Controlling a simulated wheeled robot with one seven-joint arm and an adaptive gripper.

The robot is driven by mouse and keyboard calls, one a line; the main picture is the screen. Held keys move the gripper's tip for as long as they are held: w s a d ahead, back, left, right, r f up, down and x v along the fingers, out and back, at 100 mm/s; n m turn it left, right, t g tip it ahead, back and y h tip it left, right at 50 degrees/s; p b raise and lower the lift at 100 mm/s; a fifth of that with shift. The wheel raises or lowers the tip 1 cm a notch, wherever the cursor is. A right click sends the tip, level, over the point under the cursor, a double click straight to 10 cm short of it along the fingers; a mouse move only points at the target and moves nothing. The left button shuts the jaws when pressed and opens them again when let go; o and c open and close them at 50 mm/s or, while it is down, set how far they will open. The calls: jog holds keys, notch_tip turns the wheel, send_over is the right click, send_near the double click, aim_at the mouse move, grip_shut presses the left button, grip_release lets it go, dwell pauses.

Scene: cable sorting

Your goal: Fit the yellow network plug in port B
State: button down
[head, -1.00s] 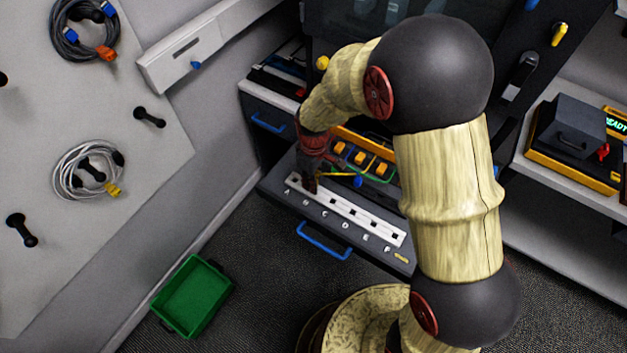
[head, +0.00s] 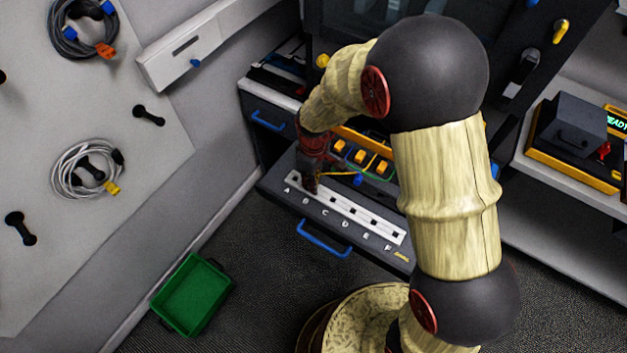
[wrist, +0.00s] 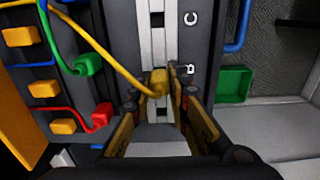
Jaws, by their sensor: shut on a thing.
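My gripper (head: 309,187) is low over the white port strip (head: 352,212), near its A and B end. In the wrist view my gripper (wrist: 152,98) is shut on the yellow network plug (wrist: 160,82), with its yellow cable (wrist: 105,48) running to the upper left. The plug is over the strip beside the letter B (wrist: 190,70) and covers port B. I cannot tell whether it is seated in the port or just above it. The port by the letter C (wrist: 157,20) is bare. In the head view the plug is hidden by my gripper.
A green plug (wrist: 88,65) and a red plug (wrist: 102,115) lie left of the strip, near several yellow blocks (wrist: 45,90). A blue handle (head: 324,240) is on the drawer front. A green bin (head: 191,296) stands on the floor, lower left.

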jog(key=shift+f, duration=0.4)
dwell(0.6)
jog(key=c, duration=1.7)
grip_release()
jog(key=shift+o, duration=0.4)
jog(key=o, duration=0.4)
jog(key=shift+o, duration=0.4)
jog(key=shift+r, duration=0.1)
jog(key=shift+r+p, duration=2.55)
jog(key=shift+r, duration=0.9)
